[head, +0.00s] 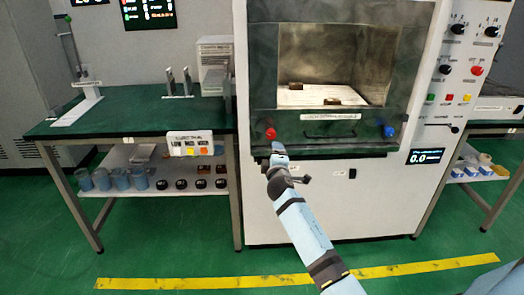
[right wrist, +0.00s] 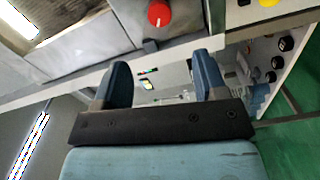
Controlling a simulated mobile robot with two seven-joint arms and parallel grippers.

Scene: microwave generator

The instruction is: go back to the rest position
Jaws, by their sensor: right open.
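My right arm reaches up from the bottom of the head view to the front of the white cabinet (head: 290,210). Its right gripper (head: 277,150) is just below the red knob (head: 270,133), at the lower left of the chamber's window panel. In the right wrist view the two blue fingers of the gripper (right wrist: 160,65) stand apart with nothing between them. The red knob (right wrist: 159,13) is beyond the fingertips, apart from them. My left gripper does not show in the head view.
A blue knob (head: 389,131) and a dark handle (head: 331,135) are on the same panel. A green-topped table (head: 140,115) stands left, with beakers (head: 120,179) on its lower shelf. A control panel (head: 460,80) is at the right. The green floor in front is clear.

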